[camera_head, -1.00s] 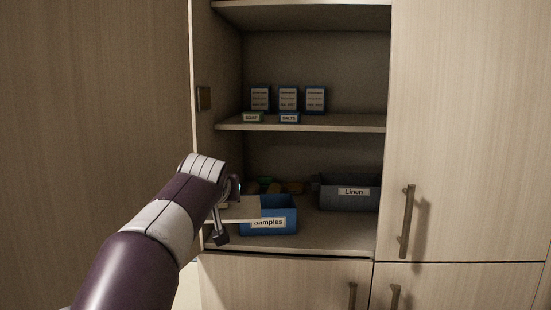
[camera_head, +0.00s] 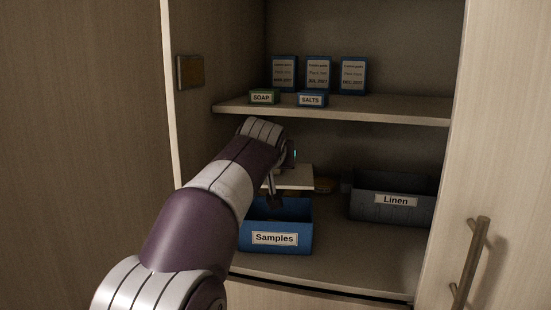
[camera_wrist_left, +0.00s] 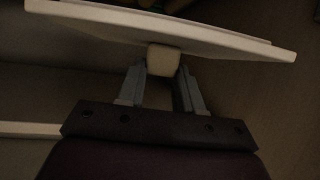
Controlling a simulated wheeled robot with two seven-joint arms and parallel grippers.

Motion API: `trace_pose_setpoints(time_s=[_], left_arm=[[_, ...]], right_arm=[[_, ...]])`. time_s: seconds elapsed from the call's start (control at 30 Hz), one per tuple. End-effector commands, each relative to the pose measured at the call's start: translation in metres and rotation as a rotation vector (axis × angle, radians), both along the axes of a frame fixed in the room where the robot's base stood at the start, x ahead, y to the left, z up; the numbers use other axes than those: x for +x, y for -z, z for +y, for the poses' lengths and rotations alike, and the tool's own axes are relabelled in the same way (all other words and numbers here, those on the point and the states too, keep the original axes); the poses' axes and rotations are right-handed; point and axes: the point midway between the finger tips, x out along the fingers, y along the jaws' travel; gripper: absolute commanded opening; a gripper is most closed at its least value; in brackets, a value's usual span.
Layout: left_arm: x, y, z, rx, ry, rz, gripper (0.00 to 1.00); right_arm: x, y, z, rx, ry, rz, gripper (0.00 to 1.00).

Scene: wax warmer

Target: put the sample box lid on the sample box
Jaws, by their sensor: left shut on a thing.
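The blue sample box (camera_head: 276,238), labelled "Samples", sits on the lower shelf of the open cabinet. My left gripper (camera_head: 272,190) is above the box, partly hidden behind my own arm. It is shut on the knob of the pale, flat sample box lid (camera_head: 295,177). The lid is held above and toward the back of the box, apart from its front wall. In the left wrist view the fingers (camera_wrist_left: 162,85) grip the knob, and the lid (camera_wrist_left: 160,32) spans the top. The box's contents cannot be made out. My right gripper is not in view.
A grey "Linen" bin (camera_head: 392,200) stands to the right on the same shelf. The upper shelf (camera_head: 340,109) holds a "Soap" box (camera_head: 264,97), a "Salts" box (camera_head: 311,100) and 3 blue cards (camera_head: 318,73). A door handle (camera_head: 470,262) sticks out at the right.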

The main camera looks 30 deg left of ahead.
Motion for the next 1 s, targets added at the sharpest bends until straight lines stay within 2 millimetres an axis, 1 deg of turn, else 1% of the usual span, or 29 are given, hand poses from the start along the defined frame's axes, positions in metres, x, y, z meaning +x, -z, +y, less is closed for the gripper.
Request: trace_pose_setpoints(time_s=[0.17,0.27,1.0], left_arm=[[-0.001,0.002,-0.001,0.0,0.0,0.001,0.0],[0.0,0.007,-0.001,0.0,0.0,0.002,0.0],[0.0,0.058,0.0,0.0,0.0,0.001,0.0]], right_arm=[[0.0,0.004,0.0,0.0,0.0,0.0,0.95],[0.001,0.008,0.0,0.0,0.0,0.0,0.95],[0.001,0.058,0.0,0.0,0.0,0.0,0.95]])
